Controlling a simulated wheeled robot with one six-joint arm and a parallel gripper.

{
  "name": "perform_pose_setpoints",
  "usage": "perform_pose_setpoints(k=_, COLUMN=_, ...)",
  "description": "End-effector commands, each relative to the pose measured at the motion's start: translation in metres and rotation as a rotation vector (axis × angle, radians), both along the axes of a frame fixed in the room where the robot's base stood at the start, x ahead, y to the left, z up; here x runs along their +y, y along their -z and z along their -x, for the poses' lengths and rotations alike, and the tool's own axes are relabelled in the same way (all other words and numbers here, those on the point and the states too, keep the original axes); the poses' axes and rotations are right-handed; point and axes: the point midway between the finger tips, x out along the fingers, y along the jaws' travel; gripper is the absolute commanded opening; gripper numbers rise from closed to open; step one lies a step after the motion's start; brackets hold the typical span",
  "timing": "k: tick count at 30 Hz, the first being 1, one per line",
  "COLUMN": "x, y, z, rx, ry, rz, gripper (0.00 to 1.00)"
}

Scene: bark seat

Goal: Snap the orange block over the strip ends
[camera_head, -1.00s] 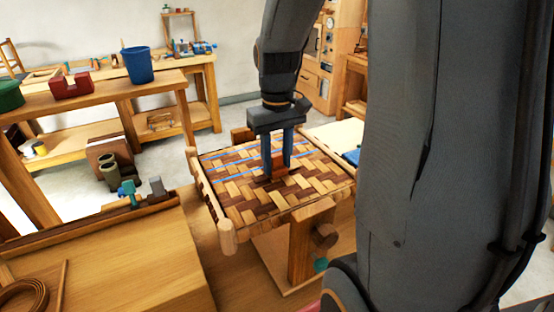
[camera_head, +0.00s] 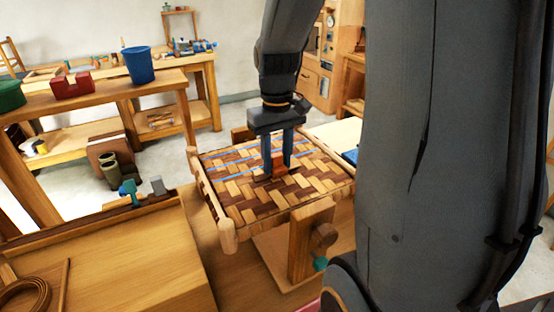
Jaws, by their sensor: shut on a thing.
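The orange block (camera_head: 280,165) is between the fingers of my gripper (camera_head: 277,168), at the top of the woven seat (camera_head: 240,203). My gripper points straight down and is shut on the block. The seat has light and dark strips in a slanting weave, on a wooden frame with rounded posts. Blue lines (camera_head: 228,162) run across its far part, close to the fingers. The strip ends are too small to make out, and I cannot tell whether the block touches the weave.
The seat rests on a wooden stand (camera_head: 303,245) with a round knob (camera_head: 324,236). A wooden bench top (camera_head: 120,260) with a coiled strip (camera_head: 25,297) lies at the left.

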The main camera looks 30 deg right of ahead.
Motion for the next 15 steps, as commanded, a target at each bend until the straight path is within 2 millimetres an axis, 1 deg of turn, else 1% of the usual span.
perform_pose_setpoints(k=14, x=0.0, y=0.0022, z=0.0002, rx=0.001, ry=0.0, rz=0.0, gripper=0.12)
perform_pose_setpoints(k=15, x=0.0, y=0.0023, z=0.0003, rx=0.001, ry=0.0, rz=0.0, gripper=0.35)
